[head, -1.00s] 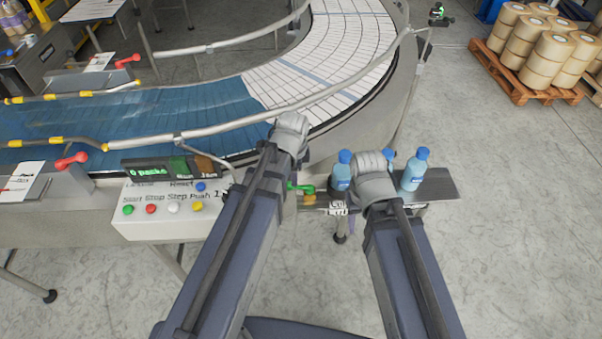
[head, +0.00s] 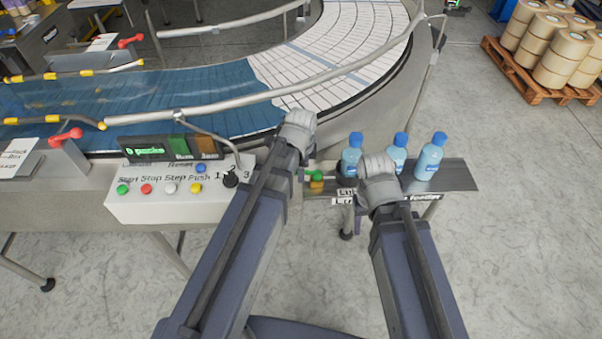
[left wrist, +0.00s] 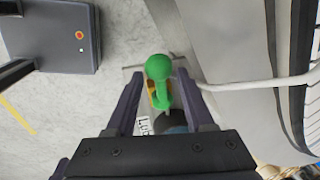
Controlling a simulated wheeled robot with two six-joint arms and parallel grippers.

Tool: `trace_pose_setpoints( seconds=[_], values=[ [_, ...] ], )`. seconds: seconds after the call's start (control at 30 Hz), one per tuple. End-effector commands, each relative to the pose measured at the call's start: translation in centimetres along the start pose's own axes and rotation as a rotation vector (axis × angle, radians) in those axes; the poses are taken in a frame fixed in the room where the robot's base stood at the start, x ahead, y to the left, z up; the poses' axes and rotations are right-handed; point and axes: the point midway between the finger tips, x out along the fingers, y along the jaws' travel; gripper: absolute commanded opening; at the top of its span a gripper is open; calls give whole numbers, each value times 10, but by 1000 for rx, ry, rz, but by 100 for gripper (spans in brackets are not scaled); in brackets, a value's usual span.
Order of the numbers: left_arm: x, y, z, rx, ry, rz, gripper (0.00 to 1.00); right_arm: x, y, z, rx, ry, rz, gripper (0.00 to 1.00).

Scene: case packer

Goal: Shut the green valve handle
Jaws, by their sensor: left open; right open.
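The green valve handle (head: 314,175) shows in the head view as a small green piece on a yellow-orange body, just right of my left arm's end. In the left wrist view the green handle (left wrist: 158,72) has a round knob and lies between the fingers of my left gripper (left wrist: 159,76). Those fingers are apart on either side of it, with a gap visible on both sides. In the head view my left wrist hides most of that gripper. My right gripper (head: 358,216) is open, mostly hidden under its wrist, beside the label at the bottle shelf's front.
Three blue bottles (head: 431,158) stand on a dark shelf (head: 458,177) right of the valve. A control box (head: 160,206) with coloured buttons is left of my left arm. The curved conveyor (head: 345,45) with its rail lies behind.

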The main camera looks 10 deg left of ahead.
Motion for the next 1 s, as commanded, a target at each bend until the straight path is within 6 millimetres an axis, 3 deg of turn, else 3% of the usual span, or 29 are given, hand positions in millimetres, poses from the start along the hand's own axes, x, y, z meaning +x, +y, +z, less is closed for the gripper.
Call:
trace_pose_setpoints(
  seconds=[0.2, 0.67, 1.0],
  values=[
    [-1, 0, 0, 0, 0, 0, 52, -1, 0, 0, 0, 0, 0, 50],
    [-1, 0, 0, 0, 0, 0, 0, -1, 0, 0, 0, 0, 0, 50],
    [-1, 0, 0, 0, 0, 1, 0, 0, 0, 0, 0, 0, 0, 50]
  ],
)
